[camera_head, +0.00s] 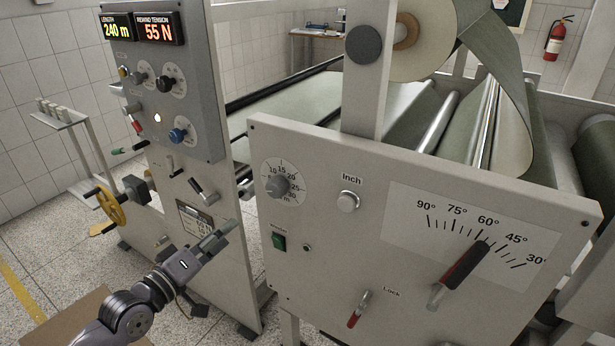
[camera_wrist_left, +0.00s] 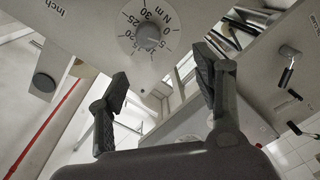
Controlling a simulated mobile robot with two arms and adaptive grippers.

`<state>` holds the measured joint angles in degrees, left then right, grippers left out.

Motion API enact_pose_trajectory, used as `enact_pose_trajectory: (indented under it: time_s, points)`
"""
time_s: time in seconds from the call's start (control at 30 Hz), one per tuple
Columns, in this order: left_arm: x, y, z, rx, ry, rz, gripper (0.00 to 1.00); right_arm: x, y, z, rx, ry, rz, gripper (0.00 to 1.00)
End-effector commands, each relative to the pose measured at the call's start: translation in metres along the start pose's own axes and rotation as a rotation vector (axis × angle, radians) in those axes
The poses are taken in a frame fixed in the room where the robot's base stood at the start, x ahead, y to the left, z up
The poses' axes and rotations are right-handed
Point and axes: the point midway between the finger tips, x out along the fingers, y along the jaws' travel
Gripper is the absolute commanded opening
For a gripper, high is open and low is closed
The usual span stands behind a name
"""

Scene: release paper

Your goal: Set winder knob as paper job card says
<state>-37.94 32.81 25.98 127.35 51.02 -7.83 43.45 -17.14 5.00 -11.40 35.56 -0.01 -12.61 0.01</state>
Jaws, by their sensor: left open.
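A grey knob (camera_head: 277,186) sits on a round white dial on the front panel; its scale runs to 30 with N m marked. The knob also shows in the left wrist view (camera_wrist_left: 148,36), with its dial. Its exact setting is too small to tell. My left gripper (camera_head: 222,238) is open and empty, in front of the grey cabinet and left of and below the knob. In the left wrist view the open fingers (camera_wrist_left: 162,78) stand apart below the dial, touching nothing. A small framed card (camera_head: 188,216) on the cabinet is partly hidden by my gripper; its text is unreadable.
The front panel holds an Inch button (camera_head: 348,201), a green switch (camera_head: 279,241), a Lock lever (camera_head: 358,309) and a large angle lever (camera_head: 461,273). The grey cabinet carries displays (camera_head: 137,27) reading 240 m and 55 N, several knobs and a yellow handwheel (camera_head: 107,205).

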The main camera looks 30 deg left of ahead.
Motion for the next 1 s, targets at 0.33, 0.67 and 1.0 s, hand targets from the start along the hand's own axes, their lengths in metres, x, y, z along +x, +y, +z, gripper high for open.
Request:
enact_pose_trajectory:
  time_s: [0.33,0.67,1.0]
  points:
    - [0.020,0.020,-0.006,-0.016,0.002,0.033,0.61,-0.009,-0.013,-0.002,0.006,0.001,-0.016,0.40]
    - [0.074,0.022,-0.006,-0.015,0.002,0.032,0.61,-0.025,-0.009,-0.002,0.003,-0.001,-0.011,0.40]
    - [0.136,0.023,-0.006,-0.014,0.000,0.031,0.61,-0.038,-0.004,-0.003,0.000,-0.002,-0.005,0.40]
